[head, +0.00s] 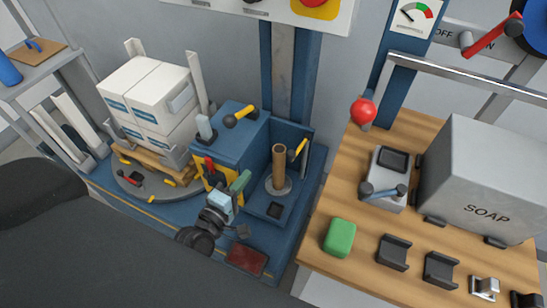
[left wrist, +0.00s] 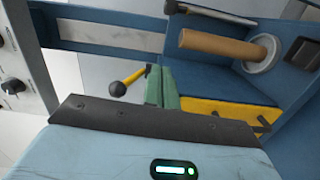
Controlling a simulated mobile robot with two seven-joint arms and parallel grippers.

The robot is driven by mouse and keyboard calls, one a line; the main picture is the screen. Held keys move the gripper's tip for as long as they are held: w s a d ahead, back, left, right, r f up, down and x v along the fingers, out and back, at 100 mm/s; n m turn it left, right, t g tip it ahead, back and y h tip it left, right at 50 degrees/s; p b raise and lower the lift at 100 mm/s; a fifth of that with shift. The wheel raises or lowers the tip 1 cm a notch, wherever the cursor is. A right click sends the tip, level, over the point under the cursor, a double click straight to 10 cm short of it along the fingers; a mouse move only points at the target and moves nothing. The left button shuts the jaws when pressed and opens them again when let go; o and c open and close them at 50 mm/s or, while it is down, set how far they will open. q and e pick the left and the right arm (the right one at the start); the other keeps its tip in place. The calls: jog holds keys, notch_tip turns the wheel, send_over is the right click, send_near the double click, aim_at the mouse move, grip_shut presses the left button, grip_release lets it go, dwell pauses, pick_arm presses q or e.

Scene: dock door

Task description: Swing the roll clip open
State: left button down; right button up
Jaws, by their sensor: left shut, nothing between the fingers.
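A brown roll tube (head: 279,163) stands upright on a pale round base (head: 278,187) in a blue bay. It shows lying sideways in the left wrist view (left wrist: 218,44). A small yellow lever (head: 299,150) with a dark part is just right of the tube; I cannot tell for sure that it is the roll clip. Another yellow lever (head: 243,114) with a black knob is on top of the blue box. My left gripper (head: 242,180), with green fingers, is shut and empty, in front of the box and left of the tube, apart from it. The fingers also show in the left wrist view (left wrist: 162,86).
The blue box (head: 242,135) with a yellow front stands close to my left gripper. White cartons (head: 148,95) sit on a turntable at left. A wooden table (head: 333,205) with a green block (head: 339,237) and a grey SOAP box (head: 485,170) is at right.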

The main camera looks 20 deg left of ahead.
pick_arm(q)
send_over(277, 158)
jog(key=s+a, duration=0.2)
jog(key=s, duration=0.3)
jog(key=d, duration=0.2)
jog(key=d+p, duration=0.1)
jog(key=d, duration=0.1)
jog(key=shift+w+f, duration=0.2)
jog(key=shift+w, duration=0.05)
